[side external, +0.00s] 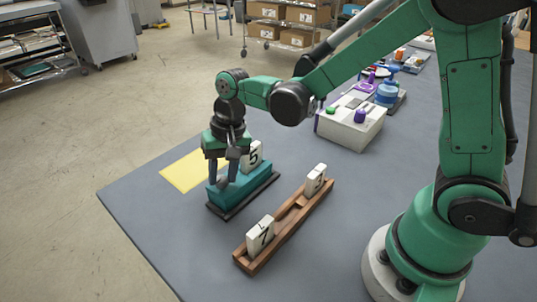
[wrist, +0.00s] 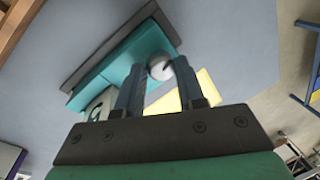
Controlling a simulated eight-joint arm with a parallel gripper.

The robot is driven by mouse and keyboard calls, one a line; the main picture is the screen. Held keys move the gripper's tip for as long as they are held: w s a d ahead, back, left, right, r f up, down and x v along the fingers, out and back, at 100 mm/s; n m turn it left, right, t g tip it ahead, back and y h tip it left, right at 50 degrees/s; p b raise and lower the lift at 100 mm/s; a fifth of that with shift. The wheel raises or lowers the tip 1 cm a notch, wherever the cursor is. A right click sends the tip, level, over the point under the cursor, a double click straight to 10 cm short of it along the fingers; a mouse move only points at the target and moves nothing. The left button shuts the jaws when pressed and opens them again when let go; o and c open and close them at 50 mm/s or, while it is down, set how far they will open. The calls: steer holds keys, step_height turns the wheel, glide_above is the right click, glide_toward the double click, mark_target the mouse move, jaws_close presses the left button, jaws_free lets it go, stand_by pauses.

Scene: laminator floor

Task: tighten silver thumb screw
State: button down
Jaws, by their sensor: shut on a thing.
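A teal block on a dark base (side external: 243,187) stands on the grey table, with a white tile marked 5 (side external: 252,155) upright at its far end. In the wrist view the teal block (wrist: 120,58) runs diagonally at upper left. My gripper (side external: 227,176) points down at the near end of the block. In the wrist view my gripper (wrist: 160,66) has its two fingers on either side of a round silver thumb screw (wrist: 158,71) and is shut on it. The fingers hide the screw's edges, and its seating cannot be seen. In the side view the fingers hide the screw.
A wooden rack (side external: 287,226) with tiles marked 7 (side external: 261,234) and another number (side external: 316,180) lies just right of the block. A yellow sheet (side external: 190,172) lies behind it.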

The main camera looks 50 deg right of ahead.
steer(key=shift+s+m+t, duration=0.1)
steer(key=shift+m+t, duration=0.2)
steer(key=shift+m, duration=1.5)
steer(key=shift+h, duration=0.3)
steer(key=c, duration=0.5)
jaws_free()
steer(key=shift+r, duration=0.1)
steer(key=shift+s+d+r, duration=0.1)
steer(key=shift+s+r, duration=0.05)
steer(key=shift+r, duration=0.75)
steer(key=shift+s+d+r, duration=0.1)
steer(key=shift+d+r, duration=0.05)
steer(key=shift+r, duration=0.75)
steer(key=shift+s+d+r, duration=0.1)
steer(key=shift+s+r, duration=0.05)
steer(key=shift+r, duration=0.75)
